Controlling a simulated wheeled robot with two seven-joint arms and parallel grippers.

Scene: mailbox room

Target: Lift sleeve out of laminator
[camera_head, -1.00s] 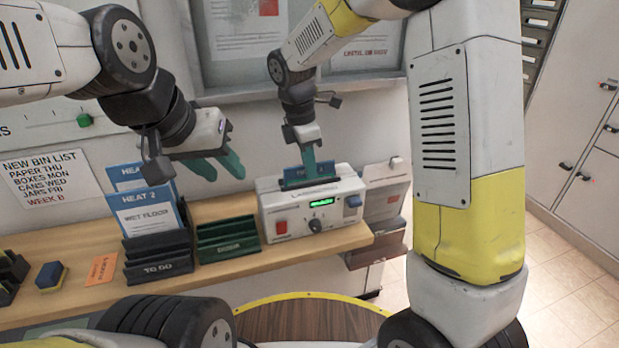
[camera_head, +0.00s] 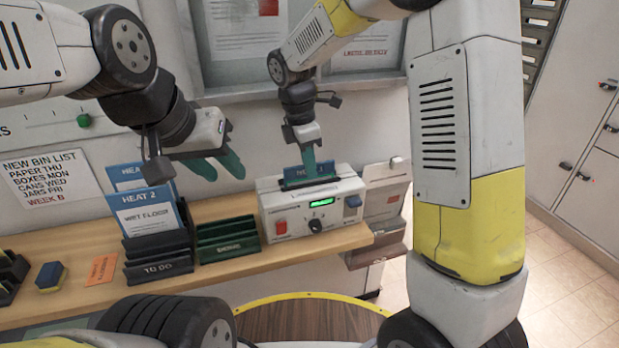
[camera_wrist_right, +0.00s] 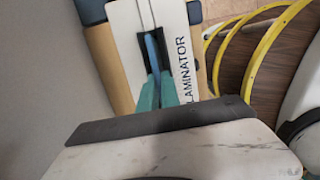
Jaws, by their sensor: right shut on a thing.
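The white laminator (camera_head: 272,206) stands on the wooden shelf, with a red button, a lit green display and a dial on its front. A blue-topped sleeve (camera_head: 291,173) stands in its top slot, only its upper strip showing. My right gripper (camera_head: 310,165) is shut on the sleeve from above. In the right wrist view its green fingers (camera_wrist_right: 156,92) pinch the sleeve's thin blue edge (camera_wrist_right: 151,50) over the slot of the laminator (camera_wrist_right: 128,42). My left gripper (camera_head: 217,165) is open and empty, in the air left of the laminator.
A black TO DO rack (camera_head: 160,268) holds blue-topped HEAT sleeves. An empty-looking green rack (camera_head: 228,241) stands between it and the laminator. An orange card (camera_head: 101,269) and a blue-and-yellow block (camera_head: 50,276) lie at left. A noticeboard (camera_head: 240,80) hangs behind.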

